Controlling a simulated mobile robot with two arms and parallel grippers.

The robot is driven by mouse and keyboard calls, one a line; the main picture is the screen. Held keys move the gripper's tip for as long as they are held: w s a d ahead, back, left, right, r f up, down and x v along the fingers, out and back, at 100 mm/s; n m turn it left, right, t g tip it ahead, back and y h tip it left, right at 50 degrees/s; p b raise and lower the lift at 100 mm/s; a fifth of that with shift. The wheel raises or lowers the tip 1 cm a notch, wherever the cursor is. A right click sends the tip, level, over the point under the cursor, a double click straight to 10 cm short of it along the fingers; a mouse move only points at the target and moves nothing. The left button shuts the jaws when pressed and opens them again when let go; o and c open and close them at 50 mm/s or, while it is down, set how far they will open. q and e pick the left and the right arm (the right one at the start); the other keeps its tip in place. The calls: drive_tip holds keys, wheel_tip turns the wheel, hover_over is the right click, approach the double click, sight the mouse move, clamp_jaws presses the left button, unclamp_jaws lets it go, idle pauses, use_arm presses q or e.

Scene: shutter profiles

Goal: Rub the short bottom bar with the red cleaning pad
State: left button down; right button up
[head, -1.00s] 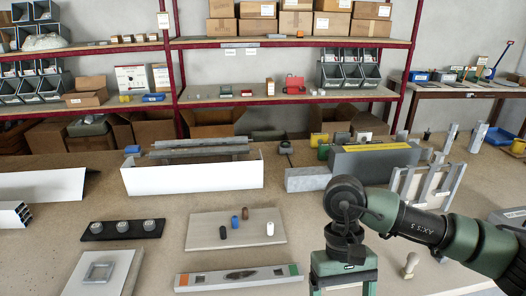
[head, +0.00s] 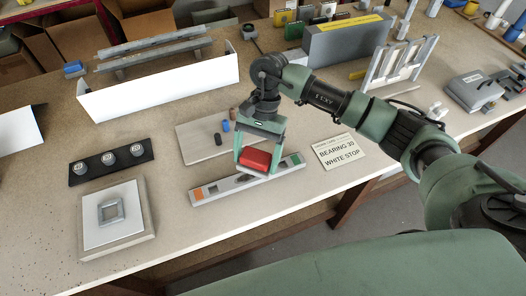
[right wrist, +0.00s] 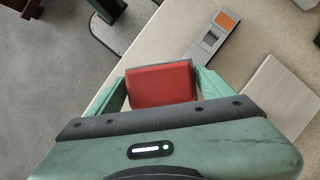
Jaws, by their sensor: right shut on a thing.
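My right gripper (head: 261,150) is shut on the red cleaning pad (head: 255,159), whose red face also shows in the right wrist view (right wrist: 158,84) between the two green fingers. In the head view the pad overlaps the middle of a short pale bar (head: 211,187) with an orange left end and a green right end. In the right wrist view the bar (right wrist: 211,40) lies beyond the pad, with a visible gap, so the pad is held above the table. The dark smudge on the bar is partly hidden by the gripper. My left gripper is out of view.
A wooden board (head: 195,143) with small coloured pegs lies behind the bar. A square plate with a frame (head: 137,232) and a black strip with knobs (head: 79,172) lie left. The table's front edge is close.

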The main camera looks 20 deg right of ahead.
sight(256, 180)
drive_tip(key=shift+w+a+f, duration=0.1)
drive_tip(key=shift+w, duration=0.05)
drive_tip(key=shift+f, duration=0.7)
drive_tip(key=shift+s+f+b, duration=0.2)
drive_tip(key=shift+f+b, duration=0.1)
drive_tip(key=shift+f, duration=0.05)
wheel_tip(256, 180, down, 3)
drive_tip(key=shift+w+r+b, duration=0.1)
drive_tip(key=shift+r+b, duration=0.05)
drive_tip(key=shift+b, duration=0.15)
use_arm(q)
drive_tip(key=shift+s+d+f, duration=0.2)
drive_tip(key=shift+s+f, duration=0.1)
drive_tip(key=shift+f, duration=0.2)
use_arm(e)
drive_tip(key=shift+f, duration=0.55)
use_arm(q)
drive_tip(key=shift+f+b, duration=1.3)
drive_tip(key=shift+b, duration=0.1)
use_arm(e)
drive_tip(key=shift+f, duration=1.1)
